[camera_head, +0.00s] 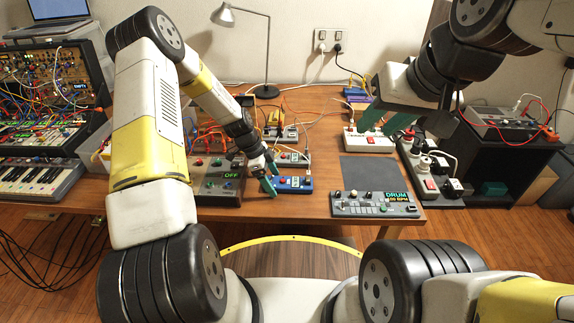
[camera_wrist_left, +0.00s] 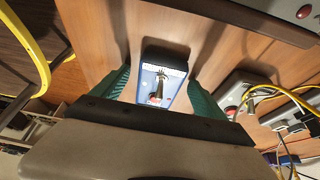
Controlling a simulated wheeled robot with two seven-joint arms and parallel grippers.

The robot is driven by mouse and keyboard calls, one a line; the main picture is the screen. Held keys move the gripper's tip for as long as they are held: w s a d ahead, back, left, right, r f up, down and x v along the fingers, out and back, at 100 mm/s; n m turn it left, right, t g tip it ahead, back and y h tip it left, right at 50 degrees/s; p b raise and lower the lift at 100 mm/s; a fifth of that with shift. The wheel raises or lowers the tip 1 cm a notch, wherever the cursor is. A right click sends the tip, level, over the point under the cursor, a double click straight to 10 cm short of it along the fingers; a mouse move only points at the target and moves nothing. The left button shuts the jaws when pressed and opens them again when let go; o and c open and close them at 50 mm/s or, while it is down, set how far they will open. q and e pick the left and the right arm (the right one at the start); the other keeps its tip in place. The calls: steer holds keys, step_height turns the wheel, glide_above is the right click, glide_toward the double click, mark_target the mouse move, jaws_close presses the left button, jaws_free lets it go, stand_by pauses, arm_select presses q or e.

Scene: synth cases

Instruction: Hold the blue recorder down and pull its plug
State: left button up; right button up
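My left gripper (camera_head: 268,175) is at the recorder's left end. In the left wrist view, the blue recorder (camera_wrist_left: 148,82) shows between the two green fingers of my left gripper (camera_wrist_left: 162,88), with narrow gaps on both sides; the fingers look open.
A grey box reading OFF (camera_head: 216,184) stands left of the recorder. A drum machine (camera_head: 374,205) lies at the front right, with a dark mat (camera_head: 369,172) behind it. Other boxes and loose cables crowd behind the recorder. A desk lamp (camera_head: 267,90) stands at the back.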

arm_select(q)
steer(key=v, duration=1.2)
steer(key=shift+d, duration=0.1)
steer(key=x, duration=0.4)
steer(key=shift+d, duration=0.35)
steer(key=shift+x, duration=3.85)
steer(key=shift+c, duration=0.3)
steer(key=c, duration=1.7)
arm_select(e)
steer(key=shift+o, duration=0.4)
